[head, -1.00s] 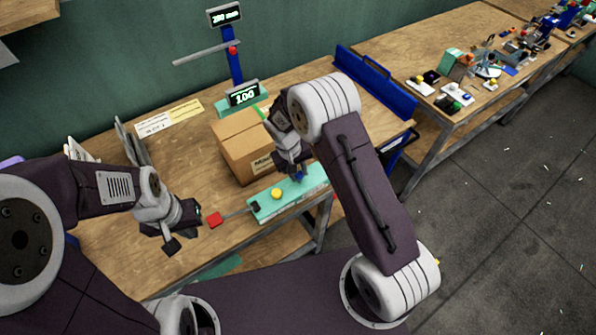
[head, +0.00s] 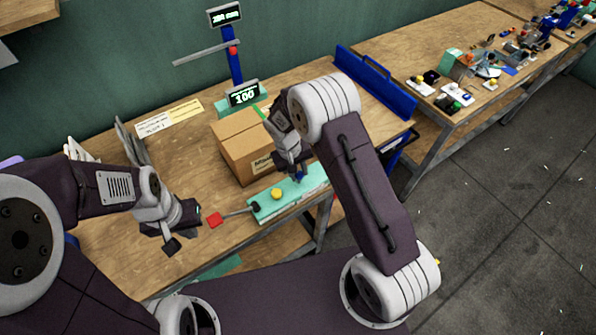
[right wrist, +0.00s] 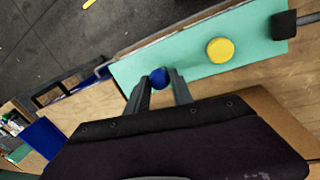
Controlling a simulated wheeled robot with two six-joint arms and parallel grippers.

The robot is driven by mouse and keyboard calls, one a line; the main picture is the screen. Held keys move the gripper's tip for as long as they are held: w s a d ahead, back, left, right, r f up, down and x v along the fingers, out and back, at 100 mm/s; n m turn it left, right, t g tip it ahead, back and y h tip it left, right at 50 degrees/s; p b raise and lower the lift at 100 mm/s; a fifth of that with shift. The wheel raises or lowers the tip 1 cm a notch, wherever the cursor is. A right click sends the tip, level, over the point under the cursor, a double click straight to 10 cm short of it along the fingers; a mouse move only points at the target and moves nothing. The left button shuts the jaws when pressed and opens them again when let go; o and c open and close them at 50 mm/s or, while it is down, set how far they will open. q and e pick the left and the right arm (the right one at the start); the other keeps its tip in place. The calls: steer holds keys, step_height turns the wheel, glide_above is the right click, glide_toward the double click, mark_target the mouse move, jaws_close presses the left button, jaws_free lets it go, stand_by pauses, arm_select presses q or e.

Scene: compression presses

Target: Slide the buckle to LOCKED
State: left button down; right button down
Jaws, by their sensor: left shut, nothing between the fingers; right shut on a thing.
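A teal panel (head: 265,206) lies along the front edge of the workbench; it also shows in the right wrist view (right wrist: 190,62). A small blue knob (right wrist: 158,77) sits on it, presumably the buckle; I read no LOCKED mark. My right gripper (head: 296,173) is shut on the blue knob, its fingers (right wrist: 158,86) on either side of it in the right wrist view. A yellow round button (head: 277,194) is on the panel, left of the knob in the head view. My left gripper (head: 178,237) is shut and empty, left of the panel and apart from it.
A rod with a red end (head: 215,220) sticks out from the panel's left end, near my left gripper. A cardboard box (head: 243,148) stands just behind the panel. A blue post with displays (head: 235,66) stands behind the box. A long blue rail (head: 375,82) is at right.

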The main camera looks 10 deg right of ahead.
steer(key=shift+r, duration=0.1)
steer(key=d, duration=0.1)
steer(key=w+d, duration=0.1)
steer(key=d, duration=0.1)
steer(key=w+d, duration=0.1)
steer(key=d, duration=0.1)
steer(key=shift+a+r, duration=0.1)
steer(key=c, duration=1.3)
jaws_free()
steer(key=shift+c, duration=0.2)
steer(key=shift+o, duration=1.2)
steer(key=shift+d, duration=0.2)
